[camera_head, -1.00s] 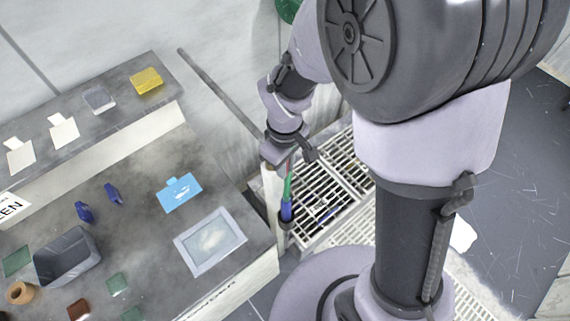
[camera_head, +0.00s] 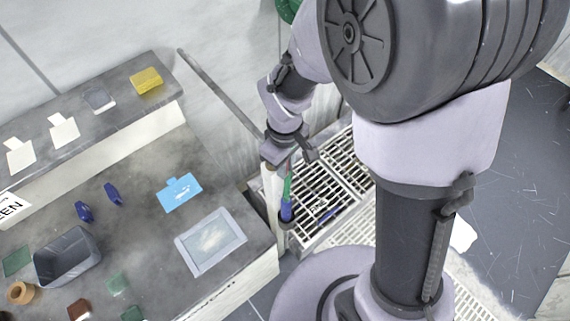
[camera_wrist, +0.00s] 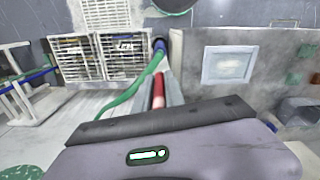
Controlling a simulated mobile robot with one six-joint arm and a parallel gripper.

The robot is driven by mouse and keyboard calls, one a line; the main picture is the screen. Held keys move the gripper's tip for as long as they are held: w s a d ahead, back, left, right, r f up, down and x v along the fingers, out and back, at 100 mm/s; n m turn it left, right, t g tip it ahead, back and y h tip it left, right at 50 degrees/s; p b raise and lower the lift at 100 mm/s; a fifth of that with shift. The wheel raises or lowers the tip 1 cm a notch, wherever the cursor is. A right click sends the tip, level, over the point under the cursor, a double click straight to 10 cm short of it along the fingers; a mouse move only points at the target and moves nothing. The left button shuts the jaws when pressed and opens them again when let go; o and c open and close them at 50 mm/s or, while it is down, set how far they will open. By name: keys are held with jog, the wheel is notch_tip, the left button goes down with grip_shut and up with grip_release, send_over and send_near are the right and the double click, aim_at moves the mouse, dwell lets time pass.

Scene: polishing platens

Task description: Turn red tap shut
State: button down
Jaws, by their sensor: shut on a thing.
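A narrow red part with a pale band, which I take for the red tap (camera_wrist: 158,92), shows in the wrist view just beyond my gripper (camera_wrist: 165,118). Its near end runs out of sight behind the dark edge of my gripper. In the head view my gripper (camera_head: 287,152) points down beside the end of the counter, at the top of a green hose (camera_head: 287,188). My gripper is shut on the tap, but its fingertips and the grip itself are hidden. The green hose also shows in the wrist view (camera_wrist: 133,95), running to a blue fitting (camera_wrist: 160,46).
The grey counter (camera_head: 145,215) stands left of my gripper, with a framed pale panel (camera_head: 211,242), a blue card (camera_head: 179,193) and a grey bin (camera_head: 68,258). A wall rises behind.

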jog(key=s+a+f+t+h+b, duration=0.2)
jog(key=a+f+t+h+b, duration=0.1)
jog(key=t+h+b, duration=0.7)
jog(key=shift+s+a+f+h+b, duration=0.3)
jog(key=shift+f+h+b, duration=0.3)
jog(key=shift+h, duration=1.8)
jog(key=shift+f, duration=0.15)
jog(key=c, duration=1.4)
grip_release()
jog(key=shift+w, duration=0.1)
